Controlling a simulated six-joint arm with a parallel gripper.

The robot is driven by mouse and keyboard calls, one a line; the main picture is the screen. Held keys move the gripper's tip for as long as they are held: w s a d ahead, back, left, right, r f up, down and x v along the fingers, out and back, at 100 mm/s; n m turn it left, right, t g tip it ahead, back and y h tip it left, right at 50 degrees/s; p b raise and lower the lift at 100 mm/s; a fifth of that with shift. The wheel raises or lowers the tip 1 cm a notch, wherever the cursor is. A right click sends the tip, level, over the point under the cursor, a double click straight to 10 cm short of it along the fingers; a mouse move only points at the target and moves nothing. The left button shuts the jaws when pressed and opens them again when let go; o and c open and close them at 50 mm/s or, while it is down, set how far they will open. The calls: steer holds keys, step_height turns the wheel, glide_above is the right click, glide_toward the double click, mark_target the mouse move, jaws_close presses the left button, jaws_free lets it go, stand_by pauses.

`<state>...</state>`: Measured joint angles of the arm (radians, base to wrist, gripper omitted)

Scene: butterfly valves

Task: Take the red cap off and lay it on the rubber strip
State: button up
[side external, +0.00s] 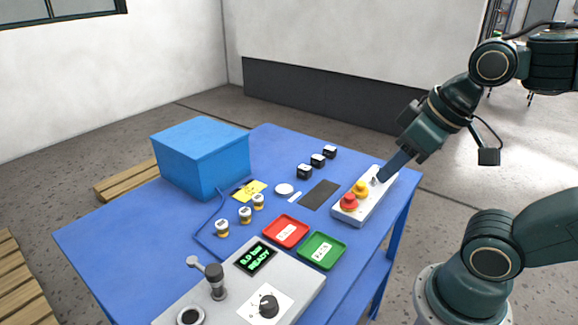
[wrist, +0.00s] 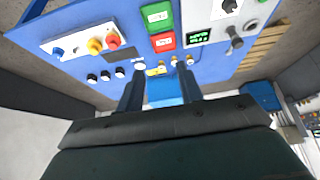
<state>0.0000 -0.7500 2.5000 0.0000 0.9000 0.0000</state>
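The red cap (side external: 348,202) sits on the near end of a pale panel (side external: 374,204), beside a yellow cap (side external: 361,188). The red cap also shows in the wrist view (wrist: 113,42), at upper left and away from my fingers. The rubber strip (side external: 320,195) is a dark flat rectangle on the blue table, left of the panel, with nothing on it. My gripper (side external: 384,177) appears over the panel's far end in the side view. In the wrist view its fingers (wrist: 160,88) are spread apart with nothing held between them.
Several small black blocks (side external: 317,160) stand beyond the strip. A red tray (side external: 285,232) and a green tray (side external: 321,251) lie nearer. A blue box (side external: 200,158) stands at the left, and a grey control console (side external: 240,285) fills the front.

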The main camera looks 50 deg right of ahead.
steer(key=shift+o, duration=0.2)
steer(key=o, duration=0.3)
steer(key=w+d+f+n+g, duration=0.25)
steer(key=w+d+n, duration=0.25)
steer(key=w+d, duration=0.3)
steer(key=w+d+f+n+y, duration=0.1)
steer(key=d+f+n+y, duration=0.2)
steer(key=d, duration=0.9)
step_height(320, 180, down, 3)
steer(key=shift+w+f+n, duration=0.15)
steer(key=shift+w+n, duration=0.2)
steer(key=shift+n, duration=0.15)
glide_toward(349, 200)
steer(key=shift+w+d+f, duration=0.25)
steer(key=shift+w+f, duration=0.15)
steer(key=shift+f, duration=0.3)
steer(key=shift+w+d+f, duration=0.25)
steer(key=shift+w+f, duration=0.1)
steer(key=shift+f, duration=0.4)
